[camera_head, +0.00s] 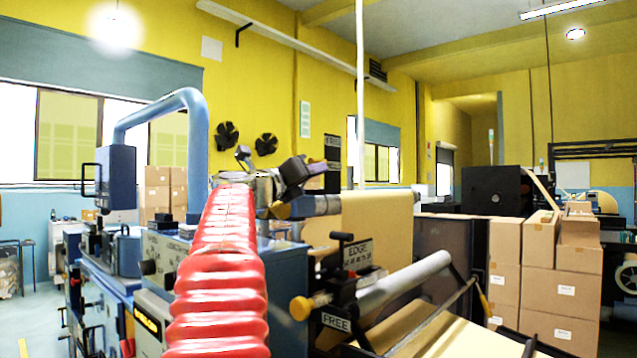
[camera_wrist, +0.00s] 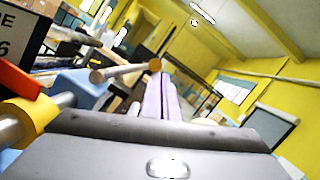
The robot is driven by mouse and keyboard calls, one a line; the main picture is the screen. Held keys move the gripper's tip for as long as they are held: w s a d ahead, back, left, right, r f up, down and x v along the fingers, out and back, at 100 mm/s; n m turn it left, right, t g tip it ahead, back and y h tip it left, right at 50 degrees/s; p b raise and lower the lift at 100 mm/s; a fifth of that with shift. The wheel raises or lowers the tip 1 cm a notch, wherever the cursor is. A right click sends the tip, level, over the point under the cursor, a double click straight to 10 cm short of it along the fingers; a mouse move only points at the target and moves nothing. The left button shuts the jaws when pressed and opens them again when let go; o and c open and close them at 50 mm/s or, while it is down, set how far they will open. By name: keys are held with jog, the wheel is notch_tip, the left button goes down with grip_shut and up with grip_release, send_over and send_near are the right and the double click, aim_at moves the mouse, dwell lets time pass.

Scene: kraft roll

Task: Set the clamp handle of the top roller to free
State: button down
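My gripper (camera_head: 302,170) is at the end of my red ribbed arm in the head view, above a blue-grey roller (camera_head: 318,206) with a yellow end. In the wrist view its two fingers (camera_wrist: 162,98) lie side by side with no clear gap, holding nothing visible. A grey roller (camera_head: 402,284) sits lower right on a black bracket. A yellow-knobbed handle (camera_head: 301,307) is at its left end, beside a sign reading FREE (camera_head: 336,322). I cannot tell which of these is the top roller's clamp. My gripper appears apart from the handle.
An EDGE panel (camera_head: 358,253) and a black lever (camera_head: 342,238) stand above the lower roller. Brown paper (camera_head: 375,225) hangs behind. Blue machine housing (camera_head: 280,290) is beside my arm. Stacked cartons (camera_head: 560,285) stand right. In the wrist view, a red-orange part (camera_wrist: 18,78) and yellow collar (camera_wrist: 25,122) are close at left.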

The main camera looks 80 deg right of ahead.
jog(key=w+r, duration=0.1)
jog(key=d+r, duration=0.1)
jog(key=shift+w+r, duration=0.3)
jog(key=shift+w, duration=0.1)
jog(key=shift+w+d+r, duration=0.4)
jog(key=shift+w+r, duration=0.2)
jog(key=shift+w, duration=0.15)
jog(key=shift+a, duration=0.1)
send_near(310, 159)
jog(key=r, duration=0.2)
jog(key=shift+w+d+r, duration=0.2)
jog(key=shift+r, duration=0.15)
jog(key=shift+s, duration=0.1)
dwell(0.7)
